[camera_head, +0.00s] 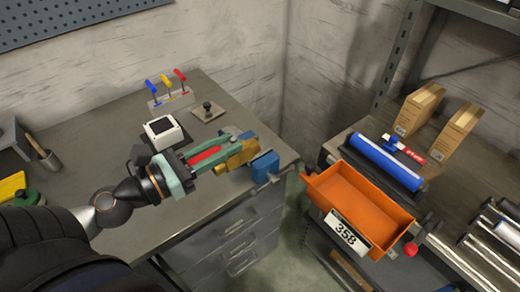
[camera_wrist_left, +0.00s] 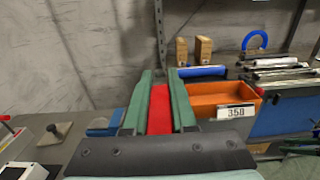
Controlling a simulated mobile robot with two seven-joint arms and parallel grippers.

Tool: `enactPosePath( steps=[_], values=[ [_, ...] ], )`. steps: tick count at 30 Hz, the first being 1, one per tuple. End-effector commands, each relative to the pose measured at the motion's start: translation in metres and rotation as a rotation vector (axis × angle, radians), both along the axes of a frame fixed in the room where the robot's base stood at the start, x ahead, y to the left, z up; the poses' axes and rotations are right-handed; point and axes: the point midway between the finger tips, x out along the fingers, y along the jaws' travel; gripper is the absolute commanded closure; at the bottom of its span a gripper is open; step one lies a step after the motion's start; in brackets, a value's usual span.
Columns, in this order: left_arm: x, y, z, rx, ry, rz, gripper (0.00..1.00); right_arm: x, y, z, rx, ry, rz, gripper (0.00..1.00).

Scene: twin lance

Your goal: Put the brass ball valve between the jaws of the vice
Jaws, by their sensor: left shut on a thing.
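The brass ball valve (camera_head: 239,158) has a yellow-brown body and a long red lever. My left gripper (camera_head: 222,152) is shut on the valve, with the red lever lying between its green fingers. The lever (camera_wrist_left: 160,111) also shows between the fingers in the left wrist view, where the brass body is hidden. The blue vice (camera_head: 265,168) is at the right corner of the grey workbench, and the valve body overlaps it in the head view. I cannot tell whether the valve is between the jaws or above them. The vice also shows at left in the wrist view (camera_wrist_left: 104,128).
A rack of coloured T-handle tools (camera_head: 170,97), a white box (camera_head: 163,132) and a small plate with a black knob (camera_head: 208,111) stand on the bench. An orange bin (camera_head: 365,205) labelled 358 is on the right-hand unit. A floor gap separates the benches.

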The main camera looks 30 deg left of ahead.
Motion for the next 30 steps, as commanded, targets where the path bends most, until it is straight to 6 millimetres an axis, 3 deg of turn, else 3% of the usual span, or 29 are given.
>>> enactPosePath(
  steps=[9,21,30],
  values=[
    [0.02,0.003,-0.014,0.004,-0.003,-0.009,1.0,0.0,0.0,-0.034,0.001,0.0,0.001,0.5],
    [0.087,0.023,-0.04,0.003,-0.009,-0.001,1.0,-0.001,0.0,-0.059,0.0,0.001,0.001,0.5],
    [0.115,0.032,-0.076,-0.004,-0.008,0.002,1.0,-0.001,0.0,-0.082,0.0,0.001,0.001,0.5]
  ],
)
